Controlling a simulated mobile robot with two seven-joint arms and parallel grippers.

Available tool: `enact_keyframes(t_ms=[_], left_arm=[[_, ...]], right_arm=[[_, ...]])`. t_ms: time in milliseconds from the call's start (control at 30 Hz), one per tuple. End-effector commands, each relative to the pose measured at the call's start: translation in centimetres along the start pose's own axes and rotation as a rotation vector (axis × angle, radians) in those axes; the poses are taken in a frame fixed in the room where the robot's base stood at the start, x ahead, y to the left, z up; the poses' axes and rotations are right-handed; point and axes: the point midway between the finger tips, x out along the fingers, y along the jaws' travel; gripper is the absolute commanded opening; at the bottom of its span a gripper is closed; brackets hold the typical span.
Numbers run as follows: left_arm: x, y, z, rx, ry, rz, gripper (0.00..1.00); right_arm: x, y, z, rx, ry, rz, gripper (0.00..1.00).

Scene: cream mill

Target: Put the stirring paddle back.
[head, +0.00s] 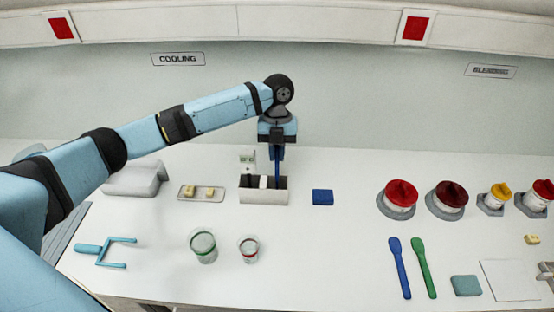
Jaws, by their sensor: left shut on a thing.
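My left gripper (277,142) is shut on a narrow dark blue paddle (277,168), which points straight down below the jaws. The paddle's lower end is at the open grey holder (263,197); I cannot tell whether it rests on the bottom or hangs free. A blue spatula-shaped tool (400,266) and a green one (424,266) lie side by side on the table at the right. My right gripper is not in view.
A small display (247,160) stands behind the holder. A tray with yellow pieces (201,198) is left, a blue block (322,197) right. Two beakers (203,246) (248,250) and a light blue fork-shaped tool (106,251) are nearer. Red-lidded pots (399,196) stand right. Centre front is clear.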

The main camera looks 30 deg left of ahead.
Motion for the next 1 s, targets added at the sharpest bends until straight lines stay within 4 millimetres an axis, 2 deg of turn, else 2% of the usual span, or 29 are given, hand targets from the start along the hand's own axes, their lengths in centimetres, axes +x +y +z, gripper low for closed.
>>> enact_keyframes(t_ms=[200,533,567,633,667,1000], left_arm=[[2.9,0.0,0.8,0.000,0.002,0.001,0.00],[3.3,0.0,0.9,0.001,0.001,0.001,0.00],[3.2,0.0,0.9,0.001,0.001,0.000,0.20],[3.2,0.0,0.8,0.001,0.001,0.001,0.36],[3.2,0.0,0.8,0.001,0.001,0.001,0.39],[2.8,0.0,0.8,0.001,0.000,-0.001,0.39]], right_arm=[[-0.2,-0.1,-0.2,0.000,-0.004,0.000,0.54],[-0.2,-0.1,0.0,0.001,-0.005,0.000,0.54],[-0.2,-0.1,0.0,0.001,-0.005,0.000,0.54],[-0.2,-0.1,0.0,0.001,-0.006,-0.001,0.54],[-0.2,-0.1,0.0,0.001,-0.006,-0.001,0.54],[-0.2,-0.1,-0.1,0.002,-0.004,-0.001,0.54]])
